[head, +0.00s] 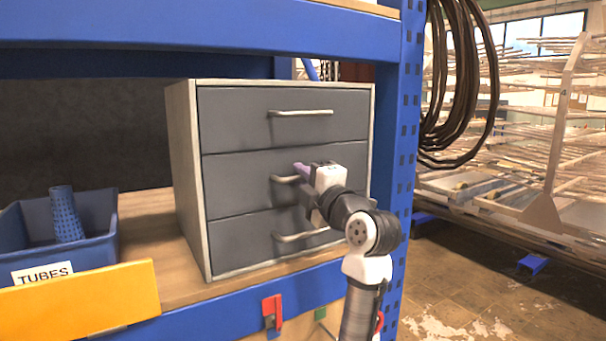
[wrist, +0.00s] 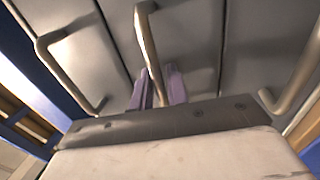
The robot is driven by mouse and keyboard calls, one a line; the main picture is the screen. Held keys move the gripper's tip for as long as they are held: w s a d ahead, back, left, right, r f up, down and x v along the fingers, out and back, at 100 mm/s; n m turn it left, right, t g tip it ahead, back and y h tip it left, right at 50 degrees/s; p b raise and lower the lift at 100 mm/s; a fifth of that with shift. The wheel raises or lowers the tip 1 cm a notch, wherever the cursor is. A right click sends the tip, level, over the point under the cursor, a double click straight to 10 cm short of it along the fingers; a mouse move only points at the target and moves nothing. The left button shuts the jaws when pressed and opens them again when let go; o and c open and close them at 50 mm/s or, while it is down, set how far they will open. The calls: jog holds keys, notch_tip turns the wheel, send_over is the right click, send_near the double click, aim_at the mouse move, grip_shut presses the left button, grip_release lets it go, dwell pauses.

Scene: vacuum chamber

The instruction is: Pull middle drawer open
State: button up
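A grey cabinet with three stacked drawers and a pale frame (head: 188,185) stands on a wooden shelf. The middle drawer (head: 232,180) looks flush with its neighbours, so it is shut. Its bar handle (head: 285,179) is partly hidden behind my gripper (head: 304,170). In the wrist view, the middle handle (wrist: 147,35) runs down between the two purple fingers of my gripper (wrist: 158,88). The fingers stand close together on either side of the bar, and they look shut on it. The far part of the handle is hidden.
The top handle (head: 300,113) and bottom handle (head: 300,236) lie close above and below. A blue rack post (head: 405,130) stands right of the cabinet. A blue bin (head: 95,250) labelled TUBES sits at left. Open floor (head: 450,285) shows at right.

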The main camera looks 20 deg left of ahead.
grip_shut()
jog(key=r+b+v, duration=0.2)
jog(key=b+v, duration=0.1)
jog(key=v, duration=0.7)
jog(key=r+b+v, duration=0.2)
jog(key=b+v, duration=0.1)
jog(key=v, duration=0.8)
jog(key=shift+s+d, duration=0.3)
grip_release()
